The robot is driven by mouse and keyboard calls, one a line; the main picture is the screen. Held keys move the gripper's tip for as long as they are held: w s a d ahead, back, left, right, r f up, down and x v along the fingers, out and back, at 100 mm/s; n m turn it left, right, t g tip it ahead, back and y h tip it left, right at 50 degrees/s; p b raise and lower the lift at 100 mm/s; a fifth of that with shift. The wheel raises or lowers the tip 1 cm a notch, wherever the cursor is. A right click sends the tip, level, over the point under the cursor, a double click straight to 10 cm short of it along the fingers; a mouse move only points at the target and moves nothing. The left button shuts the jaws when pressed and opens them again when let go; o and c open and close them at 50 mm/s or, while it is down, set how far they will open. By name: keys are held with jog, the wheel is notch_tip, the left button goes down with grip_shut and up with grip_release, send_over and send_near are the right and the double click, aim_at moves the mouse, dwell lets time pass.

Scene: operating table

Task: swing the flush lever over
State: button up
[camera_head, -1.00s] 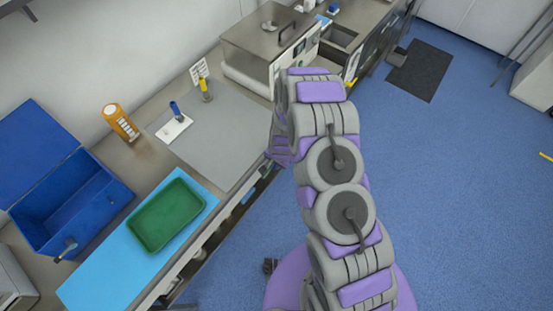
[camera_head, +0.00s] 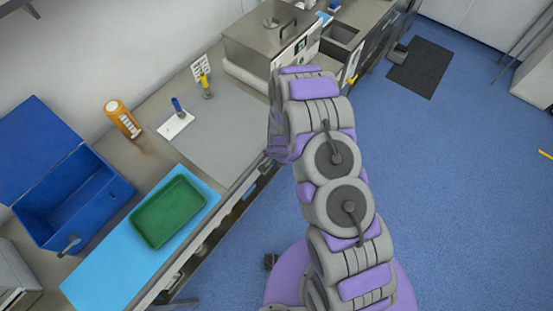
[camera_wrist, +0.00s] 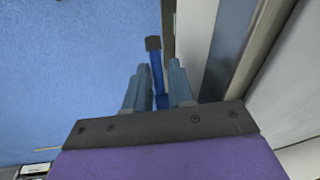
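In the wrist view, a blue lever (camera_wrist: 157,72) with a dark grey end block lies between the two blue-grey fingers of my gripper (camera_wrist: 160,66). It looks like the flush lever. The fingers stand apart on either side of it, and narrow gaps show, so the gripper looks open around it. Whether either finger touches it is not clear. In the head view, my arm hides the gripper and this lever.
A pale cabinet front (camera_wrist: 195,35) is close on the right in the wrist view; open blue floor (camera_wrist: 75,65) lies left.

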jog(key=shift+r, duration=0.15)
jog(key=s+d+r, duration=0.1)
jog(key=s+r, duration=0.2)
jog(key=r, duration=1.3)
jog(key=shift+r, duration=0.35)
